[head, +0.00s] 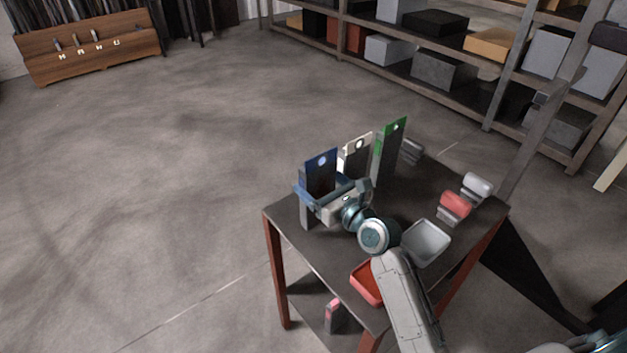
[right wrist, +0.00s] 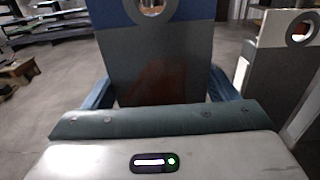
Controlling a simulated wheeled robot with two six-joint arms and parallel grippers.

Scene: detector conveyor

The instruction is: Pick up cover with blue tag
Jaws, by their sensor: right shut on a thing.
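The cover with the blue tag (head: 321,164) stands upright at the table's far left corner, a dark panel with a blue top and a round hole. It also fills the middle of the right wrist view (right wrist: 160,62). My right gripper (head: 322,191) is shut on this cover, its blue fingers on either side of the panel. The cover with the white tag (head: 357,150) and the cover with the green tag (head: 390,145) stand upright to its right. The lower part of the blue-tagged cover is partly hidden by my gripper. My left gripper is not in view.
The dark table (head: 290,218) also holds a grey tray (head: 427,241), a red tray (head: 366,283), and red and white pieces (head: 456,204) near its right edge. Shelves with boxes (head: 440,72) stand behind. The floor left of the table is clear.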

